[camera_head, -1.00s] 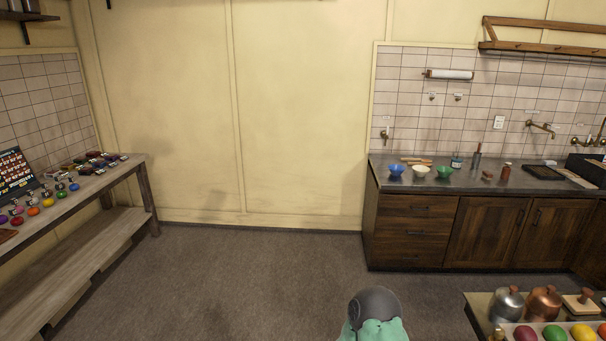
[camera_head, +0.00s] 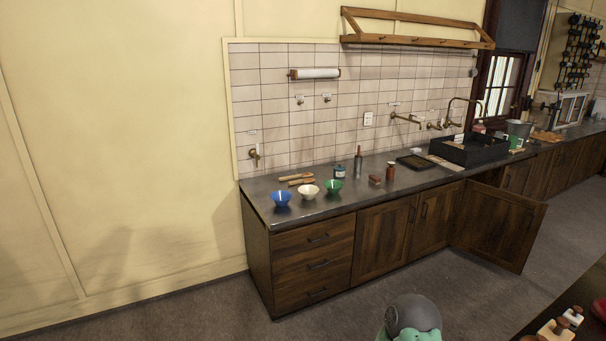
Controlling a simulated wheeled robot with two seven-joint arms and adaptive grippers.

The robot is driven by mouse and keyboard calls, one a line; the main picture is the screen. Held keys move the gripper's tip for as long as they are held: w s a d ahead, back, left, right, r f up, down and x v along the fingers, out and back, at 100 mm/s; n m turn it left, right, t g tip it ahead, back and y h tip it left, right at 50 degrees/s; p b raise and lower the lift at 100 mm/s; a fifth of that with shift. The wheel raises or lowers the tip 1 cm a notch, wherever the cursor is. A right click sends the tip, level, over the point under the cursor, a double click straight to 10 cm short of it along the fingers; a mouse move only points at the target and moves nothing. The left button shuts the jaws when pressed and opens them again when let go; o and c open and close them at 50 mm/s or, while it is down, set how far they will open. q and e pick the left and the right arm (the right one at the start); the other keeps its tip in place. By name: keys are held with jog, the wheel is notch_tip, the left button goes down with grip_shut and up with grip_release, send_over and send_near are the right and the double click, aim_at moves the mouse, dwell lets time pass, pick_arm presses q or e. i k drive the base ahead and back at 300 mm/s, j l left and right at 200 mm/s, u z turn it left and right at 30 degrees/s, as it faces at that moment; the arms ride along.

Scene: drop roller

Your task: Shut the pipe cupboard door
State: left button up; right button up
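The pipe cupboard door (camera_head: 500,226) is a dark wooden panel under the counter, below the black sink (camera_head: 468,151). It stands open, swung out into the room, right of the shut cupboard doors. The cupboard's inside is mostly hidden behind it. Neither of my grippers is in view. A grey and green rounded part at the bottom edge seems to be mine.
A dark table (camera_head: 575,306) fills the bottom right corner. Grey floor (camera_head: 365,305) lies clear before the cupboards.

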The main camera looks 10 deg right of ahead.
aim_at(500, 227)
jog(key=i+l+z, duration=0.2)
jog(key=i+z, duration=0.2)
jog(key=i, duration=0.15)
jog(key=i+z, duration=0.4)
jog(key=i+j+z, duration=0.2)
jog(key=i+z, duration=0.2)
jog(key=i, duration=0.25)
jog(key=i+j+z, duration=0.4)
jog(key=i+l, duration=0.1)
jog(key=i, duration=0.05)
